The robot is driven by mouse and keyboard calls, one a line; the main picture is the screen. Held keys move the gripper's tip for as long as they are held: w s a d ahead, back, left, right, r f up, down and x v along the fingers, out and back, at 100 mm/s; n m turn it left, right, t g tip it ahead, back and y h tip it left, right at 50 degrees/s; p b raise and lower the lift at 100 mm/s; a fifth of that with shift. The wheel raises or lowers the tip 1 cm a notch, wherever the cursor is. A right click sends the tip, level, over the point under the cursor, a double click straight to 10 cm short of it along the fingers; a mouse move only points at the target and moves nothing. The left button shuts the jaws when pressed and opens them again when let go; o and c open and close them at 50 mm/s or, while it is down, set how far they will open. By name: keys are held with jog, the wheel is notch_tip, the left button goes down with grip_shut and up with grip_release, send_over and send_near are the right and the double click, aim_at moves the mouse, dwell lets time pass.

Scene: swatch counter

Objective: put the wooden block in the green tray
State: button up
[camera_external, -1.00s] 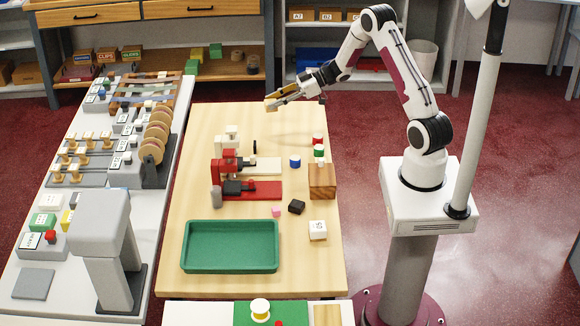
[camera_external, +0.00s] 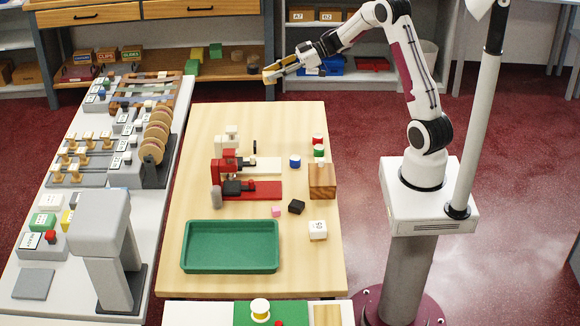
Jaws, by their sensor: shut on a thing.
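My gripper (camera_external: 276,72) is at the top of the view, raised above the far end of the table. It is shut on a small light tan wooden block (camera_external: 267,77), which shows at the fingertips and is partly hidden by them. The green tray (camera_external: 230,268) lies empty on the near left part of the table, well apart from my gripper.
The table's far end is clear.

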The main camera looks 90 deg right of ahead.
jog(key=w+a+n+g+y, duration=0.1)
jog(key=w+a+y, duration=0.1)
jog(key=w+a, duration=0.35)
jog(key=w+a+n+y, duration=0.1)
jog(key=w+a+n, duration=0.1)
jog(key=a, duration=0.6)
jog(key=n+g+y, duration=0.7)
jog(key=n, duration=0.1)
send_over(248, 240)
notch_tip(248, 240, down, 10)
jog(key=shift+f, duration=0.7)
jog(key=shift+f, duration=0.1)
jog(key=shift+f, duration=3.05)
